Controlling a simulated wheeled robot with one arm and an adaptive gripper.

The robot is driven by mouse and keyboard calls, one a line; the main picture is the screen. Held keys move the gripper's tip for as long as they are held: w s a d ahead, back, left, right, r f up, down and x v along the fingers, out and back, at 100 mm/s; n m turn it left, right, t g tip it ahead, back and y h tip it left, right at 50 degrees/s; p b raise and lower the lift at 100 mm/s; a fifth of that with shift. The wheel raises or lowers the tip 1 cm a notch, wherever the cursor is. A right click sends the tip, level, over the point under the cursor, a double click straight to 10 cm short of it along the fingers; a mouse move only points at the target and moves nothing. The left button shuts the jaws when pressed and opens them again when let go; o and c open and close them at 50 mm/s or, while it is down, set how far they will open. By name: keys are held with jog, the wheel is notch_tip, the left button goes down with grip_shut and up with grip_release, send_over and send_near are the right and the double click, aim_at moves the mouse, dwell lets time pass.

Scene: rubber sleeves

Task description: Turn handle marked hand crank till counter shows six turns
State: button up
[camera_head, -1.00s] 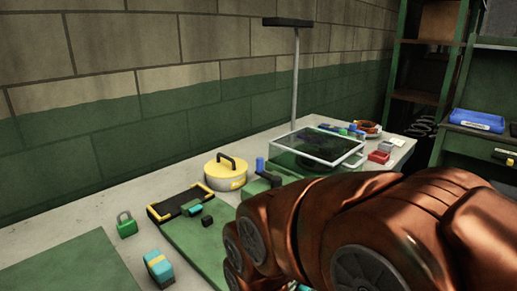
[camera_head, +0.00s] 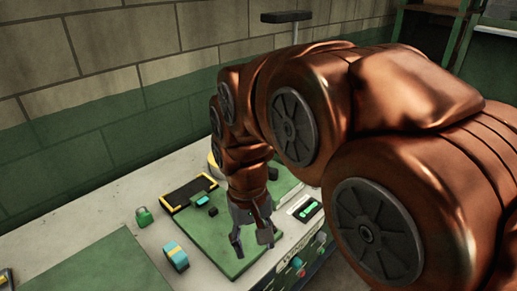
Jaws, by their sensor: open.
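My gripper (camera_head: 252,239) is open and empty in the head view, with its fingers pointing down over the near right part of the green mat (camera_head: 218,262). A front panel (camera_head: 297,262) with small coloured knobs and a partly readable label shows just right of and below the gripper. I cannot make out a handle marked hand crank or a counter for certain. My arm covers much of the middle and right of the view.
A black tray with yellow edges (camera_head: 190,193), a green padlock (camera_head: 144,217) and a teal and yellow block (camera_head: 176,257) lie on the bench left of my gripper. A green-lit device (camera_head: 310,210) is at its right. A brick wall (camera_head: 120,130) stands behind.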

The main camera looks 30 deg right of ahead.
jog(key=w+d+r+m, duration=0.15)
jog(key=w+d, duration=0.25)
jog(key=w, duration=0.4)
jog(key=w+d+r+m, duration=0.1)
jog(key=w+d+m, duration=0.25)
jog(key=w, duration=0.45)
jog(key=w+d+r+m, duration=0.1)
jog(key=w+d, duration=0.4)
jog(key=w, duration=0.4)
jog(key=w+d+f+m, duration=0.1)
jog(key=w+d+f, duration=0.1)
jog(key=w+d, duration=0.2)
jog(key=w+d+f+m+t, duration=0.1)
jog(key=w+d+f+m, duration=0.1)
jog(key=w+d, duration=0.2)
jog(key=w+d+f+m, duration=0.1)
jog(key=w+d+f, duration=0.2)
jog(key=w+d, duration=0.1)
jog(key=shift+w+d+m+t, duration=0.3)
jog(key=shift+w+d+m, duration=0.05)
jog(key=shift+w+m, duration=0.05)
jog(key=shift+w+d+f, duration=0.15)
jog(key=shift+d+f, duration=0.15)
jog(key=shift+d, duration=0.05)
jog(key=shift+f, duration=0.2)
notch_tip(320, 180, down, 2)
jog(key=shift+b, duration=0.45)
jog(key=shift+f+p, duration=0.7)
jog(key=shift+f, duration=2)
